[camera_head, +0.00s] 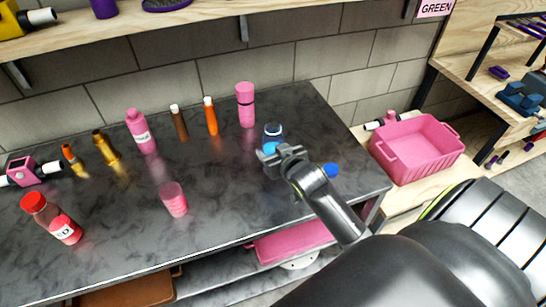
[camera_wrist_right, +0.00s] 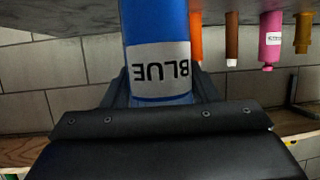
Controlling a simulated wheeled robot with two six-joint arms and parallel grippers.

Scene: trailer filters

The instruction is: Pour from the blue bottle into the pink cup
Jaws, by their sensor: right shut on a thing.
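My right gripper (camera_head: 281,154) reaches over the right part of the dark table in the head view. It is shut on the blue bottle (camera_head: 270,149), which is mostly hidden behind the gripper there. In the right wrist view the blue bottle (camera_wrist_right: 157,50) fills the space between the fingers, its white label reading BLUE upside down in the picture. The pink cup (camera_head: 173,198) stands on the table left of the gripper, apart from it. My left gripper is not in view.
On the dark table (camera_head: 110,225) stand a red bottle (camera_head: 52,218), a pink bottle (camera_head: 140,131), a brown bottle (camera_head: 179,123), an orange bottle (camera_head: 210,115) and a tall pink container (camera_head: 245,104). A pink bin (camera_head: 415,148) sits to the right. The table between cup and gripper is clear.

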